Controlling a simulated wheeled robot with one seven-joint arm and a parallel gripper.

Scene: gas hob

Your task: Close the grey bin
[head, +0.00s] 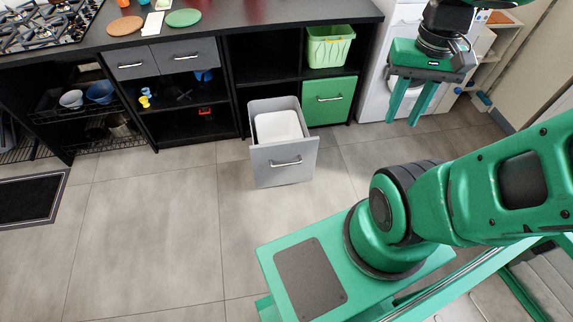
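The grey bin (284,165) is a pull-out drawer at floor level under the counter. It stands pulled out from the cabinet, with a metal handle (285,162) on its grey front. A white inner container (280,126) shows inside it. My gripper (403,118) is at the upper right, to the right of the bin and well apart from it. Its two green fingers point down with a gap between them, and nothing shows between them.
A green drawer front (330,99) stands right of the bin, below a green basket (329,46). A white appliance (385,88) is behind my gripper. Open shelves (185,118) are to the left. The tiled floor (150,230) in front is clear, apart from a dark mat (30,199).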

